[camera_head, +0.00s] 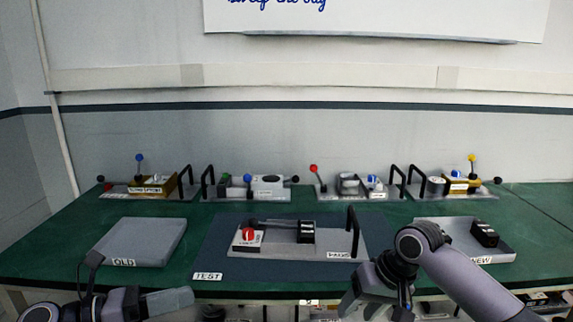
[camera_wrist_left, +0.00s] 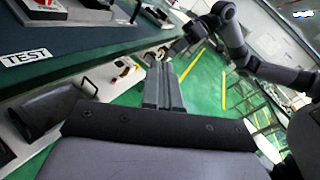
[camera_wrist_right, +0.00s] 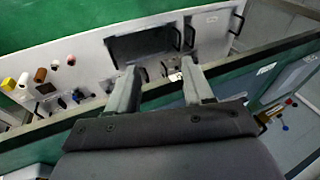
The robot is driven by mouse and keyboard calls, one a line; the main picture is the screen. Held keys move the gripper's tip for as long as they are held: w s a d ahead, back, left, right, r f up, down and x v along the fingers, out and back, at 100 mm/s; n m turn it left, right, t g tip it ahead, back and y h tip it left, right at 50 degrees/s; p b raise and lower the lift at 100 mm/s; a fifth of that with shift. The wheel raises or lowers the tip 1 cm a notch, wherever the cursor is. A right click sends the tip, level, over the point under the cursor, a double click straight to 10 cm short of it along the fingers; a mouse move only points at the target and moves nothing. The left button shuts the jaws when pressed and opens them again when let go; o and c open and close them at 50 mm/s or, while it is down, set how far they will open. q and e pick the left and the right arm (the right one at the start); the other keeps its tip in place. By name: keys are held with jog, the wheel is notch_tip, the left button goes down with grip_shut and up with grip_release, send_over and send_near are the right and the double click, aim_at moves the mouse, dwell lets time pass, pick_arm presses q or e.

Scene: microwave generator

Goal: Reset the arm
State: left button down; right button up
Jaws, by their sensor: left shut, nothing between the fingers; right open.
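My left arm comes in at the bottom left of the head view, and its gripper (camera_head: 188,300) is in front of the table's front edge. In the left wrist view the left gripper (camera_wrist_left: 163,82) has its fingers together with nothing between them. My right arm bends in from the bottom right of the head view, its wrist in front of the table edge. In the right wrist view the right gripper (camera_wrist_right: 158,82) has its two fingers apart and empty, with a grey panel beyond them. Its fingertips are hard to make out in the head view.
The green table (camera_head: 60,245) holds a blue TEST mat (camera_head: 230,262) with a VALVE board (camera_head: 340,240), an OLD tray (camera_head: 150,235) and a NEW tray (camera_head: 480,250) holding a black block (camera_head: 484,233). Several boards with coloured levers and black handles stand along the back.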

jog(key=s+a+f+t+y, duration=0.1)
jog(key=s+f+t, duration=0.1)
jog(key=s+f, duration=0.45)
jog(key=s+a+f+t+y, duration=0.1)
jog(key=s+a+f+t, duration=0.15)
jog(key=f, duration=0.75)
pick_arm(q)
jog(key=s+a+f+m+t+y, duration=0.1)
jog(key=s+f+m+y, duration=0.5)
jog(key=f+m, duration=0.8)
jog(key=s+a+f+m+t+y, duration=0.1)
jog(key=s+f+m+y, duration=0.6)
jog(key=s+f+m, duration=0.6)
jog(key=f+m, duration=0.1)
jog(key=m, duration=0.2)
jog(key=shift+t, duration=0.3)
pick_arm(e)
jog(key=s+d+f+t+h, duration=0.2)
jog(key=s+d, duration=0.3)
jog(key=s, duration=0.2)
jog(key=s+d+f+n+t+h, duration=0.1)
jog(key=s+d, duration=0.3)
jog(key=s, duration=0.4)
jog(key=shift+d+f+t+h, duration=0.35)
jog(key=shift+f+t+h, duration=0.1)
jog(key=shift+t+h, duration=0.1)
